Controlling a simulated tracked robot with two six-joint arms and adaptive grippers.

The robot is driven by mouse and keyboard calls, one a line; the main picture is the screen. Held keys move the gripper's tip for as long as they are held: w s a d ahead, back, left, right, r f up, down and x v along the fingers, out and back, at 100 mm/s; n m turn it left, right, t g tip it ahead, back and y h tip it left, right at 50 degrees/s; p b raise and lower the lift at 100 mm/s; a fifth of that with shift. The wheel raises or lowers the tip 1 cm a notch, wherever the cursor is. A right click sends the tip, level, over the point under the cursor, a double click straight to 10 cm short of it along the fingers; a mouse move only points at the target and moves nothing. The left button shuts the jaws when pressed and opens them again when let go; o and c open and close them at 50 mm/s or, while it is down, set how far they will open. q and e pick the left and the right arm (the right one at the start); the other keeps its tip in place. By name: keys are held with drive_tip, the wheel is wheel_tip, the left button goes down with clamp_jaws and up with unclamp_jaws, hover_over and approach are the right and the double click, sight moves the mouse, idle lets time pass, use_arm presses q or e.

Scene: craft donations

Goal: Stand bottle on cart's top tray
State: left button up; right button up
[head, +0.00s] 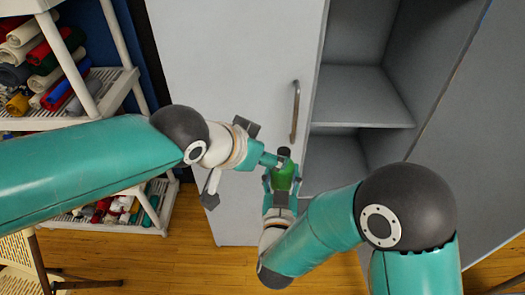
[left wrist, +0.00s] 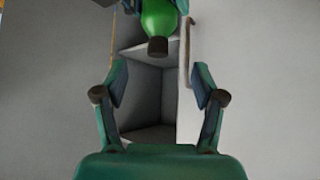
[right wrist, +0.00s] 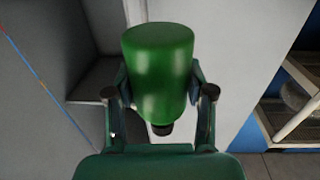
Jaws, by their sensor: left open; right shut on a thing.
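A green bottle (head: 284,176) with a black cap is held in my right gripper (head: 282,184), in front of the grey cabinet. In the right wrist view the bottle (right wrist: 160,60) sits between both fingers, its broad end at the top and its dark cap lower down. My left gripper (head: 264,158) is open and empty, close to the bottle in the head view; I cannot tell whether they touch. In the left wrist view the bottle (left wrist: 158,18) shows at the top, beyond the open fingers, cap pointing down. I cannot make out a cart for certain.
A grey cabinet stands open ahead, with an empty shelf (head: 362,97) and a pale door (head: 230,60) with a handle (head: 295,110). A white rack (head: 112,92) with rolled fabrics is at the left. A folding chair (head: 22,262) stands at the lower left on wooden floor.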

use_arm(q)
drive_tip(key=x, duration=1.1)
drive_tip(key=shift+w+d+f, duration=0.2)
drive_tip(key=shift+w+d, duration=0.05)
drive_tip(key=shift+c, duration=0.3)
clamp_jaws()
drive_tip(key=shift+s+f, duration=0.1)
drive_tip(key=shift+f, duration=0.05)
use_arm(e)
drive_tip(key=shift+w+r, duration=0.1)
drive_tip(key=o, duration=1.4)
